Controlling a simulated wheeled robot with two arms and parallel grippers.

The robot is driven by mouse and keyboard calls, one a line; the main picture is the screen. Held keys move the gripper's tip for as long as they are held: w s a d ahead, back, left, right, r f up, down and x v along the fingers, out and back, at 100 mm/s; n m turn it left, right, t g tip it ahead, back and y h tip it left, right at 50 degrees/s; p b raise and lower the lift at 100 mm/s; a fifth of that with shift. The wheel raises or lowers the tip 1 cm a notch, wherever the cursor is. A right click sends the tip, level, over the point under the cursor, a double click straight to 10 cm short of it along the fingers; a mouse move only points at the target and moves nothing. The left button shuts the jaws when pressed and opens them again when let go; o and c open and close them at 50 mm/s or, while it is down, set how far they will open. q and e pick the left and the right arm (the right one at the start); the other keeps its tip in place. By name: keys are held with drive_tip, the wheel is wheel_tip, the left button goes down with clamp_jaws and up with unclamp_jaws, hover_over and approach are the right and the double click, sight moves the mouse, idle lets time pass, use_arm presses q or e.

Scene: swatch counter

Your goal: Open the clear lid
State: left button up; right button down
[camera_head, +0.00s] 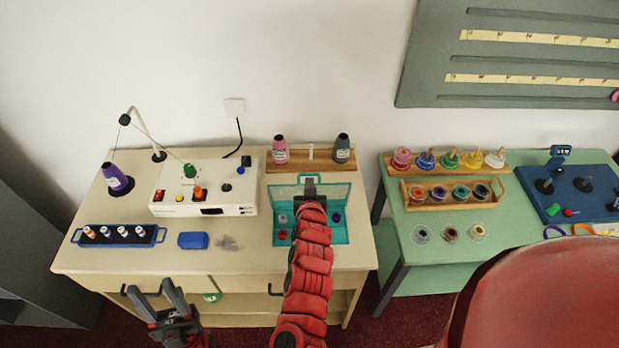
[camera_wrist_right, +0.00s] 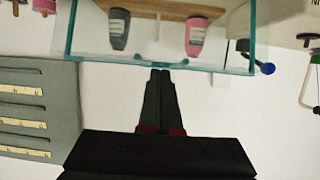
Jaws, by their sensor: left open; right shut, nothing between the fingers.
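The clear lid (camera_head: 338,192) with teal edges belongs to the teal box (camera_head: 342,238) on the cream table. The lid looks raised and tilted toward the back of the box, with a handle at its top edge. In the right wrist view the lid (camera_wrist_right: 238,40) spans the top, with bottles showing through it. My right gripper (camera_head: 309,181) is shut and empty, its tips (camera_wrist_right: 160,74) right at the lid's edge; I cannot tell whether they touch. My right arm hides the middle of the box. My left gripper (camera_head: 160,293) is open and empty at the table's front edge.
A wooden rack (camera_head: 309,166) with a pink bottle (camera_head: 280,150) and a dark bottle (camera_head: 342,148) stands behind the box. A white machine (camera_head: 223,205), a blue block (camera_head: 193,240) and a spool tray (camera_head: 155,236) are to the left. A green table (camera_head: 415,266) is to the right.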

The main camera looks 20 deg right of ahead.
drive_tip(key=shift+p+x, duration=0.3)
drive_tip(key=shift+x, duration=0.8)
